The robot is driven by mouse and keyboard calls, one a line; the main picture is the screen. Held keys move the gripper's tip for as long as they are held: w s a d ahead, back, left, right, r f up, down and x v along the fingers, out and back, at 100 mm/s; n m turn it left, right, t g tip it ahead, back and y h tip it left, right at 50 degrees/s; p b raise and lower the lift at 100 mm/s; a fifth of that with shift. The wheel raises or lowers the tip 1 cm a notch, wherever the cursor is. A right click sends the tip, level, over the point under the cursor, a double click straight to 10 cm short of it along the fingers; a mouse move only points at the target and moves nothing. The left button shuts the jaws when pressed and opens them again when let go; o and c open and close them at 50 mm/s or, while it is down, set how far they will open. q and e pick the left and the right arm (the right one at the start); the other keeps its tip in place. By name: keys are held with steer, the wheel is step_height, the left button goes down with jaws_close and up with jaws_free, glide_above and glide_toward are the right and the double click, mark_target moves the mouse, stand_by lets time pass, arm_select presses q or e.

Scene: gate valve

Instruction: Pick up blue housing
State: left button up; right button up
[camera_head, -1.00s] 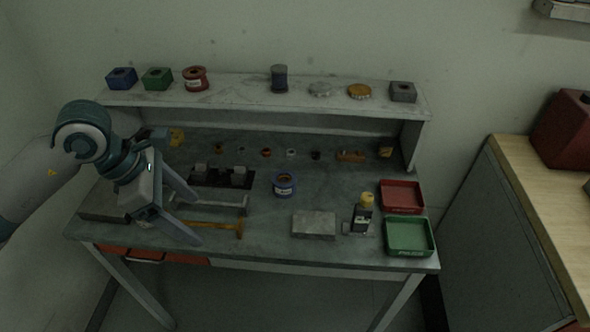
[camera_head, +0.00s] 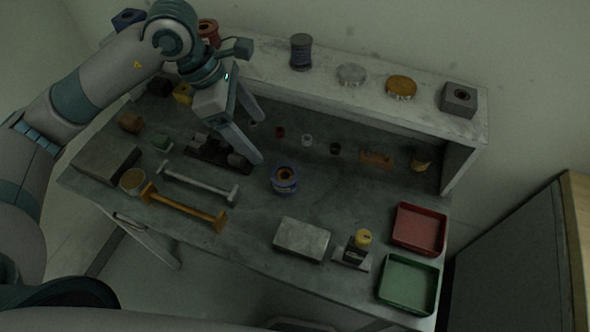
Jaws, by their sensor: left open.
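A round blue housing (camera_head: 285,180) with a pale label and an orange-brown inside stands upright on the bench, near its middle. A square blue block (camera_head: 128,18) also sits at the left end of the shelf, partly behind my left arm. My left gripper (camera_head: 261,140) is open and empty, its two fingers spread, above the bench and up and left of the round blue housing. It appears apart from the housing. My right gripper is not in view.
A dark fixture (camera_head: 215,155) lies under the left gripper. Grey (camera_head: 198,183) and orange (camera_head: 184,208) bars lie at left. A grey block (camera_head: 302,239), a yellow-capped bottle (camera_head: 357,246), a red tray (camera_head: 419,229) and a green tray (camera_head: 409,284) fill the right. The raised shelf (camera_head: 330,98) runs behind.

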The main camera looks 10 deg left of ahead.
arm_select(q)
steer(key=b, duration=0.3)
glide_above(284, 175)
steer(key=a, duration=0.2)
step_height(284, 175, down, 10)
steer(key=shift+s+f, duration=0.1)
steer(key=shift+s, duration=0.05)
steer(key=shift+d+f, duration=0.3)
steer(key=shift+f, duration=0.2)
steer(key=shift+f, duration=0.1)
steer(key=b+x, duration=0.1)
steer(key=x, duration=0.2)
steer(key=shift+f, duration=0.4)
steer(key=shift+d+f, duration=0.25)
steer(key=shift+f, duration=0.35)
